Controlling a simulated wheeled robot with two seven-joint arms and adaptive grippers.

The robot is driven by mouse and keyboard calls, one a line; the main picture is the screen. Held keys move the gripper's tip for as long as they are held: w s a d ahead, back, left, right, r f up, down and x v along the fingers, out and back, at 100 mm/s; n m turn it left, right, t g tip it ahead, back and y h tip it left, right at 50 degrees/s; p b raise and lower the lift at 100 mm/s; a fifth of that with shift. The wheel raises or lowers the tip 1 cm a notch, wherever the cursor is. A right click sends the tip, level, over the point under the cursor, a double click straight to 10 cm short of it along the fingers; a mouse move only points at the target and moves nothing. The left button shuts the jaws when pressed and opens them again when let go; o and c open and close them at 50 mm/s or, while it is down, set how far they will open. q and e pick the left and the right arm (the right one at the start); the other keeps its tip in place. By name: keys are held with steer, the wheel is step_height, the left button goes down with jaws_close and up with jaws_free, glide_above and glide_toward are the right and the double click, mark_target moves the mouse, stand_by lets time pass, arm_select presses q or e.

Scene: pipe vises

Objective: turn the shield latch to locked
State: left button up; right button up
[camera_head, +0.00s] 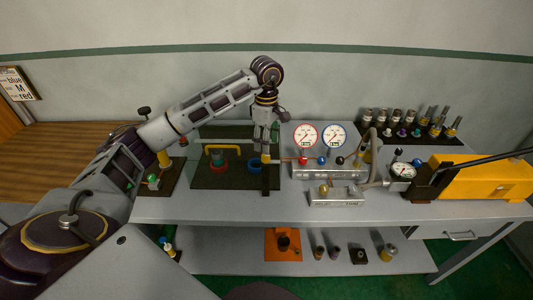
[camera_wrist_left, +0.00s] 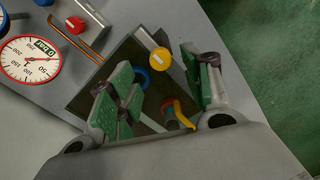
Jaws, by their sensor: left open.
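A round yellow knob with a white bar, which looks like the shield latch (camera_wrist_left: 159,58), sits at the end of a dark strip in the left wrist view. In the head view the yellow latch (camera_head: 266,158) shows small at the top of a black upright strip. My left gripper (camera_head: 264,149) points down just above it. In the left wrist view my left gripper (camera_wrist_left: 158,62) is open, with its green-padded fingers on either side of the knob. I cannot tell whether they touch it. My right gripper is not in view.
A dark board (camera_head: 205,181) with red and blue rings and a yellow bent pipe lies left of the latch. Two dial gauges (camera_head: 305,136) and a metal manifold (camera_head: 330,172) stand close on the right. A yellow machine (camera_head: 485,177) is farther right. The lower shelf holds small fittings.

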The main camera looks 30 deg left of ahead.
mark_target(266, 156)
arm_select(q)
steer(key=shift+f+p, duration=0.35)
steer(key=shift+f, duration=2.5)
steer(key=shift+c, duration=0.5)
steer(key=c, duration=0.9)
